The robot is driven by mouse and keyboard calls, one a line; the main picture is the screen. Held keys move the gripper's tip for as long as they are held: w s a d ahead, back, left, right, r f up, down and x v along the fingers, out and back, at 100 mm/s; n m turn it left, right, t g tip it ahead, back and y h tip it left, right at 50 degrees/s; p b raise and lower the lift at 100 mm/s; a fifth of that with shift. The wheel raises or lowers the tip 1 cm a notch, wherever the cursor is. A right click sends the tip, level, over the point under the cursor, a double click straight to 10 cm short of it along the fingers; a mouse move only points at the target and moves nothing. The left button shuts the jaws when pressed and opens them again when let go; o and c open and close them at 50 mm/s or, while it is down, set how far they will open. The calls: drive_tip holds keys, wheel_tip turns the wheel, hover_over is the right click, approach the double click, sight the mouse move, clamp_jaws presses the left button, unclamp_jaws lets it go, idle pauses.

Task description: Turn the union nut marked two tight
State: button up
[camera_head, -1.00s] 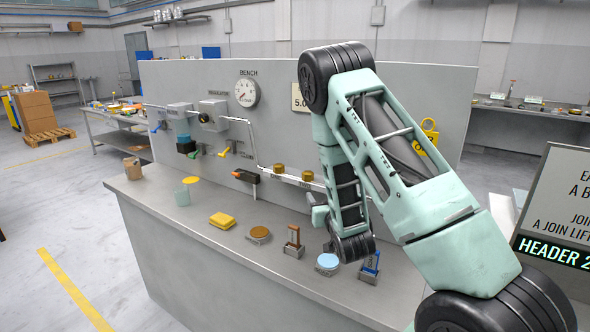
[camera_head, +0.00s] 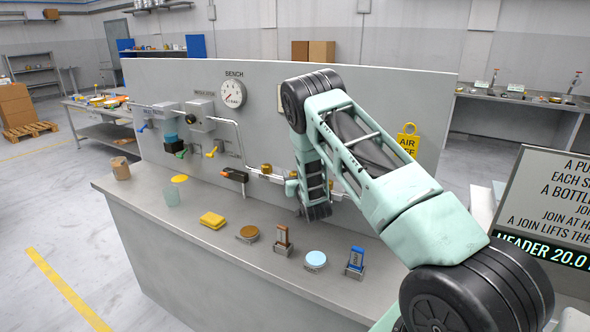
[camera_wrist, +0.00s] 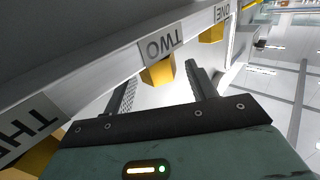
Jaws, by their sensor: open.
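The union nut marked two (camera_wrist: 158,74) is a brass-yellow nut below the TWO label (camera_wrist: 163,46) in the wrist view. My gripper (camera_wrist: 161,77) is open, with one dark finger on each side of that nut in the picture. The nut appears at or just beyond the fingertips; I cannot tell whether either finger touches it. The nut marked one (camera_wrist: 211,34) shows farther up to the right, and the nut marked three (camera_wrist: 36,160) is partly cut off at lower left. In the head view my arm hides part of the pipe row; one brass nut (camera_head: 266,169) shows left of it.
The grey bench top (camera_head: 205,243) carries a yellow sponge (camera_head: 212,220), a brown round pad (camera_head: 248,234), a light-blue disc (camera_head: 315,260) and small upright blocks near the front. The upright panel (camera_head: 375,95) stands behind the pipes. A sign board (camera_head: 545,205) is at right.

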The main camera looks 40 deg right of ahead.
drive_tip(key=shift+w+d, duration=0.25)
drive_tip(key=shift+w, duration=0.35)
drive_tip(key=c, duration=1)
